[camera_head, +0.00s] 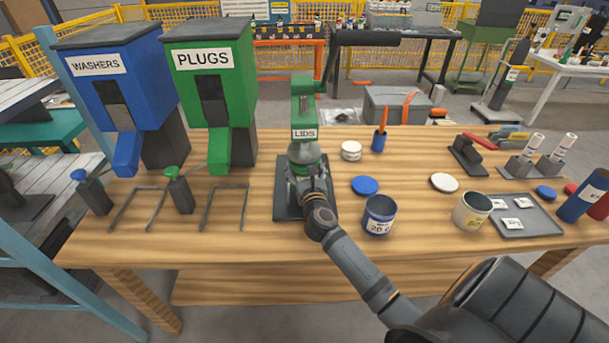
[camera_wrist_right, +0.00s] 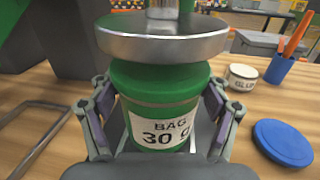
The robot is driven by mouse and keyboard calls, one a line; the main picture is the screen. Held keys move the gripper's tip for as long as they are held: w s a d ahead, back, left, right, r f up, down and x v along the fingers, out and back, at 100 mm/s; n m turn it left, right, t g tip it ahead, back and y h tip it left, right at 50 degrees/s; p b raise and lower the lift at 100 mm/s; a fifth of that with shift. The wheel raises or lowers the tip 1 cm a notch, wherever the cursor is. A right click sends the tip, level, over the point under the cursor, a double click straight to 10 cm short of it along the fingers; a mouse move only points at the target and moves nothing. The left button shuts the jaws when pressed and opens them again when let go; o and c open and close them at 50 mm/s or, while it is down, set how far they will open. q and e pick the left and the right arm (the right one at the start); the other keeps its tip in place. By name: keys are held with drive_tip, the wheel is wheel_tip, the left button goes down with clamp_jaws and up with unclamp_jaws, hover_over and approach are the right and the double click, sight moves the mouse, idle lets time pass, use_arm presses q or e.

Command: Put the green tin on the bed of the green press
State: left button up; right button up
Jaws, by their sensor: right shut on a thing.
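The green press (camera_head: 304,105), labelled LIDS, stands on the wooden table with its dark bed (camera_head: 284,206) at its foot. My right gripper (camera_wrist_right: 158,98) has its fingers on both sides of the green tin (camera_wrist_right: 150,90), which has a white label reading BAG 30 g. The tin is upright below the press's round silver plate (camera_wrist_right: 165,42). In the head view my right wrist hides most of the tin over the bed. I cannot tell whether the tin's bottom touches the bed. My left gripper is not in view.
Blue WASHERS (camera_head: 118,95) and green PLUGS (camera_head: 210,90) dispensers stand left of the press. To its right are a blue lid (camera_head: 365,185), a blue tin (camera_head: 379,217), a white tin (camera_head: 471,212), a pen cup (camera_head: 379,142) and a grey tray (camera_head: 530,222). The table's front strip is mostly clear.

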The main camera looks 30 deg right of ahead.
drive_tip(key=shift+f+b, duration=0.45)
drive_tip(key=shift+f, duration=1.25)
drive_tip(key=shift+f, duration=0.2)
drive_tip(key=o, duration=1.3)
drive_tip(key=shift+r, duration=0.1)
